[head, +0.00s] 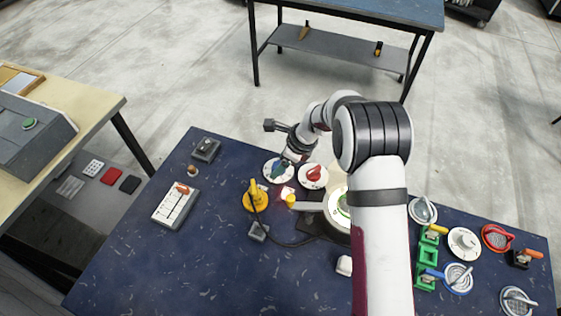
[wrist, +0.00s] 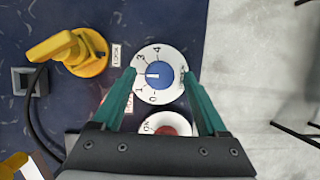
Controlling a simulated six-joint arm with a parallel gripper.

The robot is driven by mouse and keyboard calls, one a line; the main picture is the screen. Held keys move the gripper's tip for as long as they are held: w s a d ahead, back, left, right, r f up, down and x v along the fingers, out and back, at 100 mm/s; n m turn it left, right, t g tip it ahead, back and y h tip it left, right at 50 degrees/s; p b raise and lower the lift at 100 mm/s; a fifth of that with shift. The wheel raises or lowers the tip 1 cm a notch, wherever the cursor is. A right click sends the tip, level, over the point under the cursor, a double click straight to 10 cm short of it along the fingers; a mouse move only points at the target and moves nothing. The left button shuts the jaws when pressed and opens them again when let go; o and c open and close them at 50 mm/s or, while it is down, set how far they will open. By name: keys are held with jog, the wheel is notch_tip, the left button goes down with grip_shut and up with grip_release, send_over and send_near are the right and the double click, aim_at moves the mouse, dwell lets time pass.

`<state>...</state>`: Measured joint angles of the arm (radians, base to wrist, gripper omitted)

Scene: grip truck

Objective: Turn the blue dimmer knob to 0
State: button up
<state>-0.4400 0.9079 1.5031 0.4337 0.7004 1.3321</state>
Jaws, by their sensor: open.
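The blue dimmer knob (wrist: 161,75) sits in the middle of a round white dial (wrist: 172,52) marked with numbers, 4 at the top and 0 at the bottom. A white mark on the knob points left, between 3 and 1. In the head view the white dial (head: 270,176) is partly hidden by my gripper (head: 281,167). In the wrist view my gripper (wrist: 160,73) is open, with one teal finger on each side of the knob. The fingers are apart from the knob and overlap the dial's edges; their height above it is unclear.
A red knob (head: 314,171) on a white dial is close beside, partly hidden under the gripper body in the wrist view. A yellow rotary handle (head: 256,196) stands to the left. A slider box (head: 176,205) is farther left. Several dials and levers are at the right.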

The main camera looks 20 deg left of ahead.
jog(key=shift+a+f, duration=0.1)
jog(key=shift+f, duration=0.2)
grip_shut()
